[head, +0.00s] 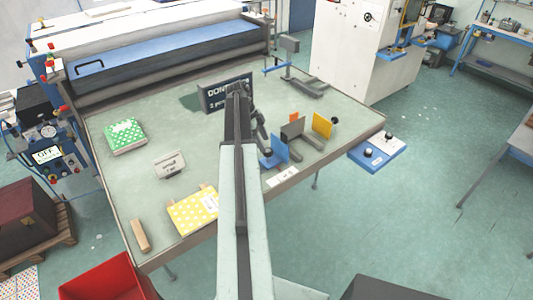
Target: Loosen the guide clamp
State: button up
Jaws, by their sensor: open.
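My pale arm reaches up the middle of the picture over the green-topped table (205,110). My gripper (260,136) hangs at its far end, dark and small, partly hidden by the arm; it is open, with nothing seen in it. Just right of it stands a guide-like fixture with a blue plate (280,148), a grey plate (292,128) and a yellow plate (322,124). I cannot tell for sure which part is the guide clamp. Whether the gripper touches the fixture is unclear.
A dark sign (226,93) stands behind the gripper. A grey stand with a blue bar (277,66) is at the back. Left lie a green dotted pack (124,136), a yellow dotted pack (190,212) and a wooden block (140,235). A blue knob panel (378,153) juts out right.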

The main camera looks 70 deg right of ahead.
aim_at(268, 150)
jog(key=b+x, duration=0.3)
jog(key=x, duration=0.1)
jog(key=shift+f, duration=0.3)
jog(key=shift+r, duration=0.15)
grip_shut()
